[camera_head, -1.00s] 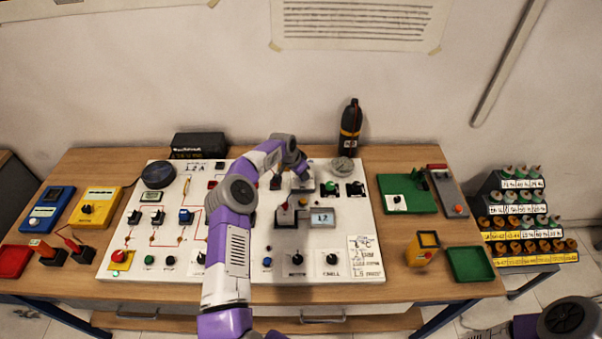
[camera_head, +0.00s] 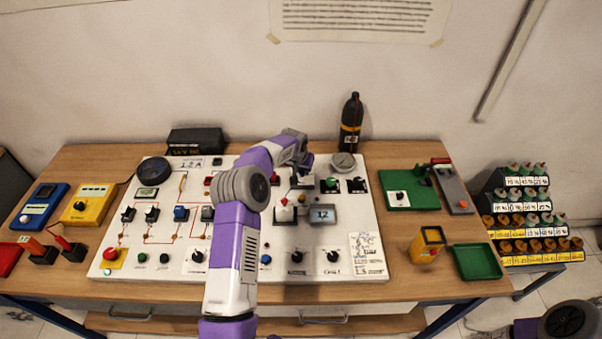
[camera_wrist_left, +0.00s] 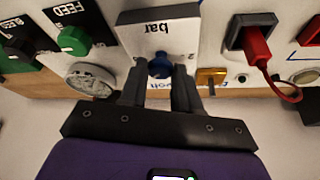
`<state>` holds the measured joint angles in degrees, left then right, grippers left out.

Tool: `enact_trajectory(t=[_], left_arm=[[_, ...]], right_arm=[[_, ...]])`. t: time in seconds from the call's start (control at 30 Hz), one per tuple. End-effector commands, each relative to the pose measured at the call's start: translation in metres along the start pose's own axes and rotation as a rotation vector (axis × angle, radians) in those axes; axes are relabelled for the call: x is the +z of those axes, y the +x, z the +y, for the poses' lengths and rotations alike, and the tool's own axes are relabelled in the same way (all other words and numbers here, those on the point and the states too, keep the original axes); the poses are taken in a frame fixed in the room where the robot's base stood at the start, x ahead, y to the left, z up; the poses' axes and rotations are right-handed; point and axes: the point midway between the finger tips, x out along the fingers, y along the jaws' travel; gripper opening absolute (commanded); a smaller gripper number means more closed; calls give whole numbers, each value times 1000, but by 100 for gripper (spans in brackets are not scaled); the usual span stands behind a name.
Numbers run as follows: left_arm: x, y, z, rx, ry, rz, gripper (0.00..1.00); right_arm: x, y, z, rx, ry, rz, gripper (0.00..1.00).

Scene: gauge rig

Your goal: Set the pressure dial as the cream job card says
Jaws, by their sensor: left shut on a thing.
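My left gripper (camera_wrist_left: 158,82) is shut on a small blue knob (camera_wrist_left: 160,66) that stands on a grey plate (camera_wrist_left: 158,38) marked "bar". In the head view my left gripper (camera_head: 303,172) is over the back middle of the white panel (camera_head: 235,275), and my arm hides part of the panel. The knob's pointer and exact setting cannot be made out. A grey display (camera_head: 322,214) in front of the gripper seems to read 1.2. The cream job card (camera_head: 368,257) lies at the panel's front right; its small writing is not clearly legible. My right gripper is out of view.
Close to the gripper are a green FEED knob (camera_wrist_left: 72,40), a round gauge (camera_wrist_left: 90,78) and a red plug (camera_wrist_left: 257,48). A black bottle (camera_head: 351,125) stands behind the panel.

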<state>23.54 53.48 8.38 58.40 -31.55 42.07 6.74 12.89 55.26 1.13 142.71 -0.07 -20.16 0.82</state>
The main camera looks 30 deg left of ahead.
Motion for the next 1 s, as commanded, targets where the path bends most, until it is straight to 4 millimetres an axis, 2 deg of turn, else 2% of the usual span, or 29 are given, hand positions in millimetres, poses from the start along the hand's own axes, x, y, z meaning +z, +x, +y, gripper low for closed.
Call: enact_trajectory(t=[0.03,0.2,0.5,1.0], left_arm=[[0,2,2,-18,-35,2,1],[0,2,4,-80,-185,2,1],[-1,1,6,-189,-449,2,1],[-4,0,8,-357,-856,0,1]], right_arm=[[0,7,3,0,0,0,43],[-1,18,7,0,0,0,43],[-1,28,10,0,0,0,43],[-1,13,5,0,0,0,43]])
